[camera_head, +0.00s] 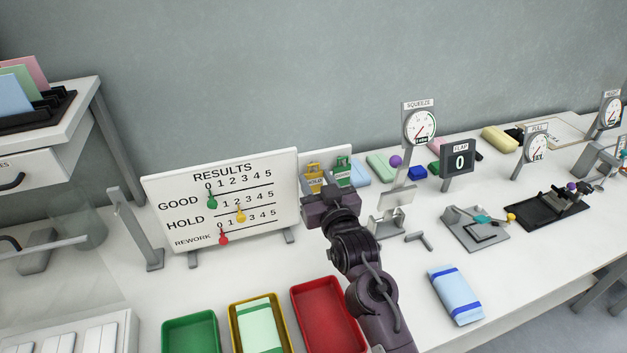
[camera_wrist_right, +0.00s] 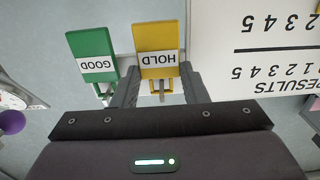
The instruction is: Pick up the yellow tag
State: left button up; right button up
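The yellow tag (camera_head: 314,179), marked HOLD, hangs on a small white board (camera_head: 335,157) behind the results board. It also shows upside down in the right wrist view (camera_wrist_right: 157,50). A green tag (camera_head: 342,173) marked GOOD hangs beside it, also in the wrist view (camera_wrist_right: 91,55). My right gripper (camera_wrist_right: 160,72) is open, with its fingers at either side of the yellow tag's hook end. Whether either finger touches the tag cannot be told. In the head view the gripper body hides its fingertips. My left gripper is not in view.
The results board (camera_head: 222,207) with coloured markers stands close at the left of my right gripper. Green (camera_head: 170,329), yellow (camera_head: 235,322) and red (camera_head: 323,318) trays lie in front. A squeeze gauge (camera_head: 420,126) stands to the right. A blue-striped packet (camera_head: 455,294) lies at the front right.

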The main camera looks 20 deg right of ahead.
jog(key=c, duration=0.5)
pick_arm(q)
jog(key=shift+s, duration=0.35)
pick_arm(e)
jog(key=shift+o, duration=0.2)
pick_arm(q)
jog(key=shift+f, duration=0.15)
